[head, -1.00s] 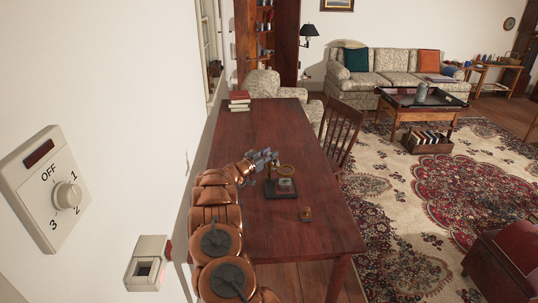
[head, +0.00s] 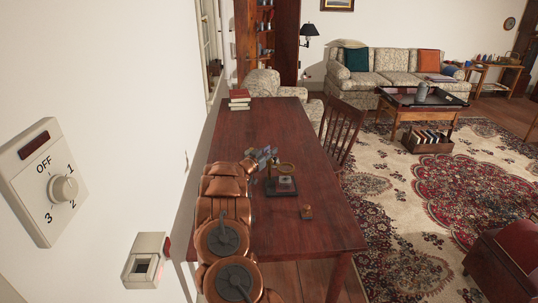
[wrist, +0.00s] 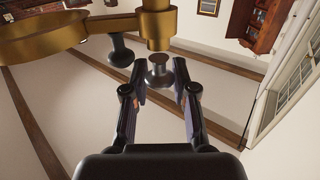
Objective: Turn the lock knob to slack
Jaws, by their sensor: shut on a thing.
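A stand with a brass ring lens (head: 286,168) is on the dark red table, next to my gripper (head: 264,158). In the wrist view the brass ring (wrist: 45,32) and brass collar (wrist: 157,25) fill the upper left and top. A dark round lock knob (wrist: 159,73) shows just below the collar. The fingertips of my gripper (wrist: 160,75) are on either side of it, shut on it. Another dark knob (wrist: 120,50) is to the left, outside the fingers. The knob's turn position cannot be read. In the head view the knob is too small to tell.
The table (head: 230,140) is mostly clear, with red books (head: 239,99) at its far left corner. A small wooden piece (head: 306,212) lies in front of the stand. A chair (head: 342,132) is on the right. A wall dial (head: 64,188) and a white box (head: 147,260) are at left.

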